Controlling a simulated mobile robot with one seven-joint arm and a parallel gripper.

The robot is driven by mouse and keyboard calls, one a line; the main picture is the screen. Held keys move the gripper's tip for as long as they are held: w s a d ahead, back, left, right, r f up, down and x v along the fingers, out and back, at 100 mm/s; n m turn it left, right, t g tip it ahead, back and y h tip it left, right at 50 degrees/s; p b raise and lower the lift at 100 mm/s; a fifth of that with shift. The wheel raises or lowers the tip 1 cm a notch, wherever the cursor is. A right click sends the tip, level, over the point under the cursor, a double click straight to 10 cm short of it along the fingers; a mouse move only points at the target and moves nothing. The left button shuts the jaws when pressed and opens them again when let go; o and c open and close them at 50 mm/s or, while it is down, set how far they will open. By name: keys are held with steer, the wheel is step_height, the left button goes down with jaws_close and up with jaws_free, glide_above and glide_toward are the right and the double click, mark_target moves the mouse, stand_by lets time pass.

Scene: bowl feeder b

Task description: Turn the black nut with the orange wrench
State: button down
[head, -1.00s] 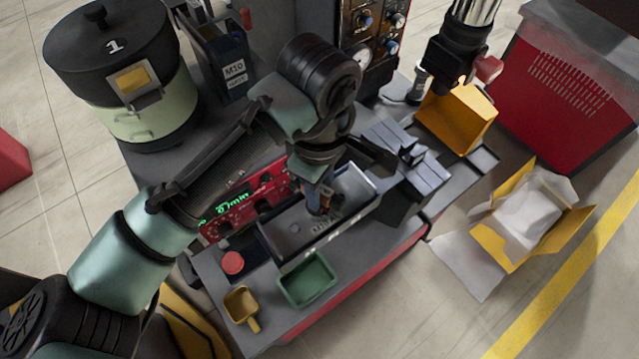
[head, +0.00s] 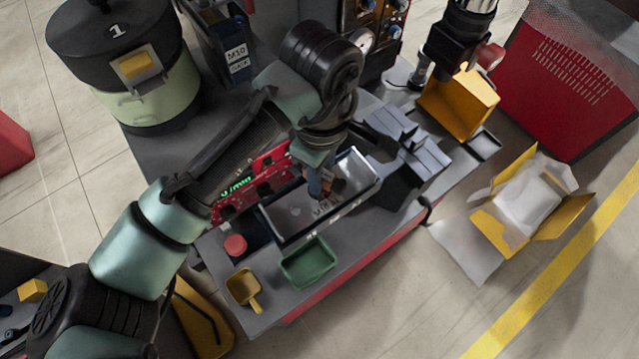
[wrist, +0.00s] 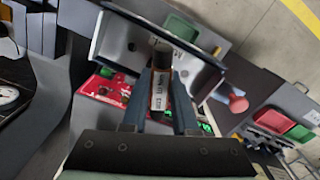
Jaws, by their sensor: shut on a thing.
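My gripper (head: 322,184) points down over a dark metal tray (head: 287,228) on the grey bench. In the wrist view its two blue-grey fingers (wrist: 161,82) are shut on a small upright thing (wrist: 159,92) with orange edges, a pale printed label and a dark far end. I cannot tell whether this is the orange wrench. The tray (wrist: 112,48) lies behind it in the wrist view. I cannot make out a black nut in either view; the held thing and my arm cover part of the tray.
A green bin (head: 308,262), a yellow scoop (head: 244,288) and a red button (head: 235,245) are along the bench's front. A red panel (head: 236,204) runs behind the tray. Grey blocks (head: 410,148) stand at its right. A lidded pot (head: 150,105) is at the back left.

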steer(key=shift+n, duration=0.3)
steer(key=shift+r+p, duration=2.55)
steer(key=shift+p, duration=0.25)
steer(key=shift+f, duration=0.1)
